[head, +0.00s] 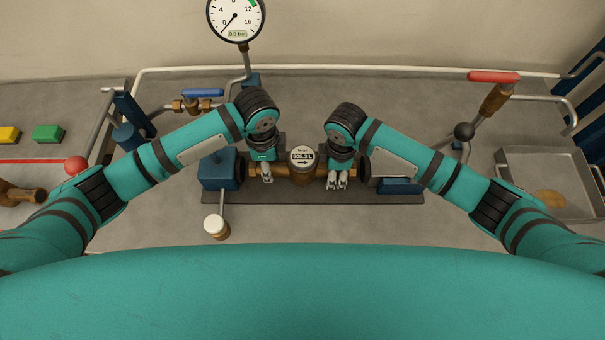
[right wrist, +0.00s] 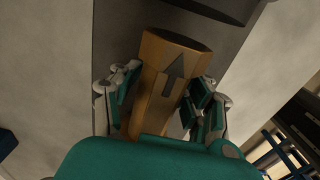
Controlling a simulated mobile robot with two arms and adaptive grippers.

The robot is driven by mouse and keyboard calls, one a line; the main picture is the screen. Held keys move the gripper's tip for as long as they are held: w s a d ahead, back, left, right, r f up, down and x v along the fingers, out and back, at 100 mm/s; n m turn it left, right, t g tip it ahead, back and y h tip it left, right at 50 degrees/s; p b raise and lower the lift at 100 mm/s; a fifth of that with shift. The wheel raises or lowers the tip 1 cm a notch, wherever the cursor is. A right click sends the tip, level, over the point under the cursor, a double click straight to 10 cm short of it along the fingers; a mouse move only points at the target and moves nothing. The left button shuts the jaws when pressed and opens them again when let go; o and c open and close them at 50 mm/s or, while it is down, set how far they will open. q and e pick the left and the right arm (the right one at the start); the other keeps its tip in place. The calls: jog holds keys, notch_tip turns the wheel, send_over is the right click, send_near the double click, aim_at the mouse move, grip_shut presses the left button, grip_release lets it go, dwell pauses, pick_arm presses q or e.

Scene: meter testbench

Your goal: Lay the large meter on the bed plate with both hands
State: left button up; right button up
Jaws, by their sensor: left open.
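The large meter (head: 301,155) is brass, with a round display reading 905.3 L. It lies lengthwise over the dark bed plate (head: 300,197), between two dark end pieces; whether it rests fully there I cannot tell. My left gripper (head: 266,173) is open at its left brass end. My right gripper (head: 337,181) is at its right end. In the right wrist view, the fingers of my right gripper (right wrist: 162,98) stand apart on either side of the brass end with an arrow (right wrist: 172,72), with narrow gaps visible. My wrists hide parts of the meter's ends.
A blue block (head: 218,168) with a white-knobbed lever (head: 216,227) stands at the left. A pressure gauge (head: 236,16) rises behind. A red-handled valve (head: 494,77) and a metal tray (head: 545,210) are at right. Yellow and green blocks (head: 47,134) lie far left.

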pick_arm(q)
notch_tip(320, 180, up, 3)
jog(key=shift+r, duration=0.2)
pick_arm(e)
jog(key=shift+s+f, duration=0.1)
notch_tip(320, 180, up, 8)
jog(key=shift+r, duration=0.1)
pick_arm(q)
jog(key=shift+s, duration=0.1)
dwell(0.7)
